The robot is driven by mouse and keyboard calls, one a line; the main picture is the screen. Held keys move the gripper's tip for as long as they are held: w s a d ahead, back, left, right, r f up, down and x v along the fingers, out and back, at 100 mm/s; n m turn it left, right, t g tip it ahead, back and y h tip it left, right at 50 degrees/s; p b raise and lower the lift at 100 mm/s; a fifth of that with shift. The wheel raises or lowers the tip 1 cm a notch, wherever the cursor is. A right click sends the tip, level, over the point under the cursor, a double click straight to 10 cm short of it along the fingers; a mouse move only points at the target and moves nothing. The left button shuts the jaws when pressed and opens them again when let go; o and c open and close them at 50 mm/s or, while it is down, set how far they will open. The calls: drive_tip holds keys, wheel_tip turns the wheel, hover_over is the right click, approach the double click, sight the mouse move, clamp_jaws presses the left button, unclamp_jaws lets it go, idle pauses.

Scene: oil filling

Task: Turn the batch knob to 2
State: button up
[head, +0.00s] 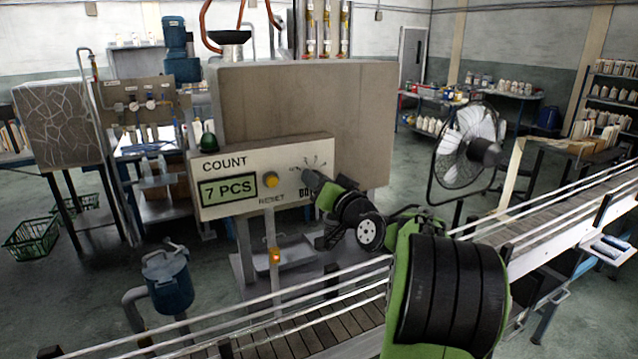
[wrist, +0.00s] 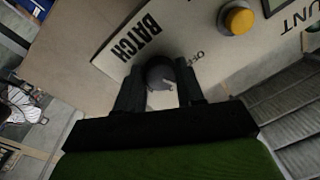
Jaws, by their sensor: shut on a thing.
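The control panel (head: 225,165) is a cream plate on the front of a large grey-brown box, with the words COUNT, RESET and part of BATCH. The batch knob (wrist: 160,74) shows in the wrist view as a dark round knob with a light mark, below the word BATCH. My gripper (wrist: 158,88) is shut on it, one dark finger on each side. In the head view my gripper (head: 312,190) reaches the panel's right part and hides the knob. Scale marks fan out above it; their numbers are too small to read.
The yellow reset button (head: 271,180) sits left of the knob, beside a display (head: 229,189) reading 7 PCS. A conveyor (head: 330,313) with rails runs in front of the panel. A blue motor or pump (head: 168,280) stands at left, and a fan (head: 466,145) at right.

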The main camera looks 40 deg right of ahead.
idle(0.3)
drive_tip(key=o, duration=1)
drive_tip(key=b+v, duration=0.4)
drive_tip(key=v, duration=1.1)
drive_tip(key=shift+s+a+r, duration=0.1)
drive_tip(key=shift+s, duration=0.3)
